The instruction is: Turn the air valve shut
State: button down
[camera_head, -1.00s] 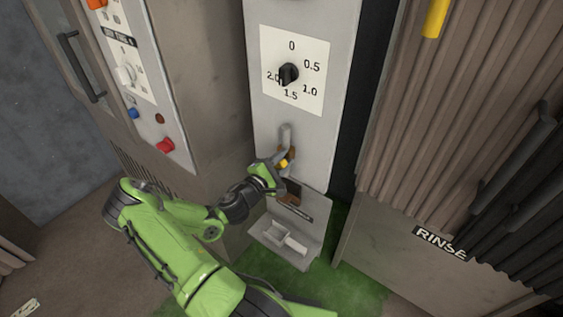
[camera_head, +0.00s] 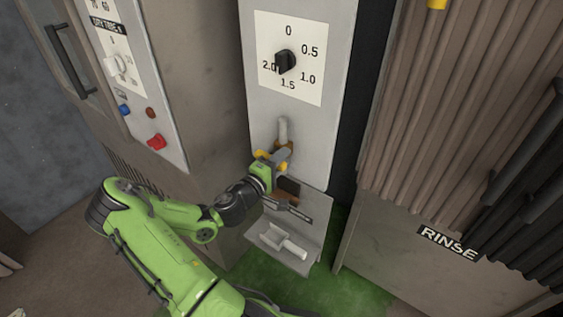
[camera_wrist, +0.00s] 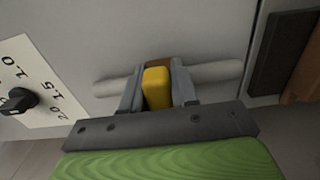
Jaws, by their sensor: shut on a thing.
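The air valve sits on a short pale pipe (camera_head: 283,130) on the grey panel, below the dial. Its yellow handle (camera_head: 262,154) shows on both sides of my gripper (camera_head: 277,157) in the head view and appears to lie across the upright pipe. In the wrist view the yellow handle (camera_wrist: 157,88) is between the two grey fingers, and my gripper is shut on it. The pipe (camera_wrist: 215,73) runs left to right behind the fingers there. The valve's brownish body is mostly hidden behind the handle and fingers.
A black dial knob (camera_head: 285,61) marked 0 to 2.0 is above the valve. Below is a ledge with a white-handled scoop-like thing (camera_head: 285,243). A control panel with a red button (camera_head: 155,142) is at left, and a RINSE cabinet (camera_head: 400,215) at right.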

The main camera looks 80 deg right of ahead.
jog(key=shift+f, duration=0.1)
dwell(0.3)
jog(key=c, duration=1)
grip_release()
jog(key=shift+o, duration=0.2)
jog(key=p+v, duration=0.4)
jog(key=v, duration=1.2)
